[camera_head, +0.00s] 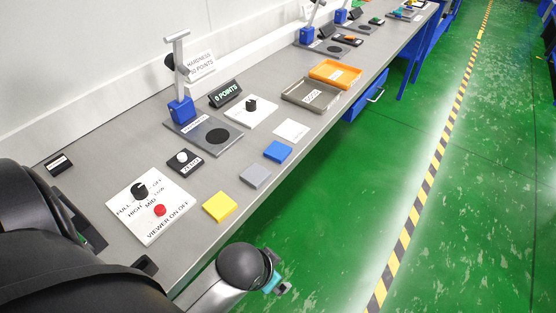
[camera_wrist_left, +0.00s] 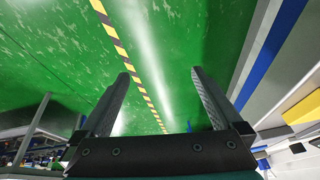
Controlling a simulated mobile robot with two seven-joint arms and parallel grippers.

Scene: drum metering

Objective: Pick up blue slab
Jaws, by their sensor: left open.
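The blue slab (camera_head: 277,151) lies flat on the grey bench near its front edge, between a white slab (camera_head: 292,130) and a grey slab (camera_head: 256,176). A yellow slab (camera_head: 219,207) lies nearer to me in the same row. My left gripper (camera_head: 282,287) is over the green floor, just off the bench's front edge, well short of the blue slab and apart from it. In the left wrist view its two fingers (camera_wrist_left: 159,75) are spread wide with only floor between them. My right gripper is not in view.
A control panel (camera_head: 151,205) with a black knob and red button lies left of the yellow slab. Behind the slabs stand a hardness tester (camera_head: 181,108) and a points display (camera_head: 226,93). Grey (camera_head: 290,99) and orange (camera_head: 323,70) trays lie farther along. The floor beside the bench is clear.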

